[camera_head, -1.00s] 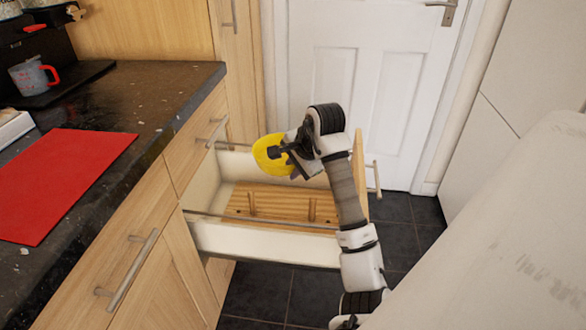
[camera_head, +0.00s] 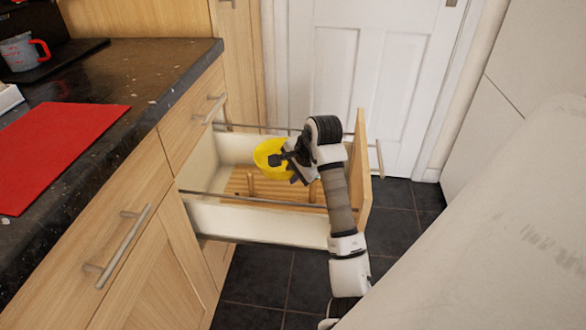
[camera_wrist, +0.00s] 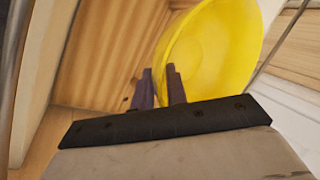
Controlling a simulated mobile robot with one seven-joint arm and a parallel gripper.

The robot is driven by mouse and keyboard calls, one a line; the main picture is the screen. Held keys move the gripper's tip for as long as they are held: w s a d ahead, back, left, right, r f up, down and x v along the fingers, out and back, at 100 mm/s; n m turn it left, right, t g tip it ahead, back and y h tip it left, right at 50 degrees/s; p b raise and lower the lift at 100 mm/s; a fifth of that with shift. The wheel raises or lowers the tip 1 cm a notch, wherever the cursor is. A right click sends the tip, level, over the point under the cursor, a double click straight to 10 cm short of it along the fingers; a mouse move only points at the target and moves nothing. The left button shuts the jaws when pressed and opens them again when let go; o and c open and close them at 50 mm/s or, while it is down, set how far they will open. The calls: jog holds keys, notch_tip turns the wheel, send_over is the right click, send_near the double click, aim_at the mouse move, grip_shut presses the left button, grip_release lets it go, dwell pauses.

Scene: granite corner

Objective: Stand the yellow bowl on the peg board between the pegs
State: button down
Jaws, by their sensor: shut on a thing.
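The yellow bowl (camera_head: 269,151) is held on edge inside the open drawer, over the wooden peg board (camera_head: 238,184). My gripper (camera_head: 284,158) is shut on the bowl's rim. In the wrist view the bowl (camera_wrist: 215,50) stands to the right of my gripper's fingers (camera_wrist: 160,88). The peg board (camera_wrist: 110,50) shows below and behind them. Upright pegs (camera_head: 251,185) stand on the board. The bowl's lower edge is low near the pegs, but I cannot tell whether it touches the board.
The open drawer (camera_head: 270,221) has pale side walls, thin metal rails (camera_head: 230,198) and a wooden front (camera_head: 360,165) close to my arm. A dark counter (camera_head: 130,85) at left carries a red mat (camera_head: 50,145) and a grey mug (camera_head: 20,52). Dark floor tiles lie around the drawer.

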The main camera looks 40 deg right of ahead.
notch_tip(320, 180, down, 6)
jog(key=b, duration=0.3)
jog(key=shift+f, duration=0.15)
jog(key=shift+f+b, duration=2)
jog(key=shift+f, duration=0.15)
jog(key=c, duration=1.3)
grip_release()
jog(key=shift+r+p, duration=2.95)
jog(key=shift+r, duration=3.05)
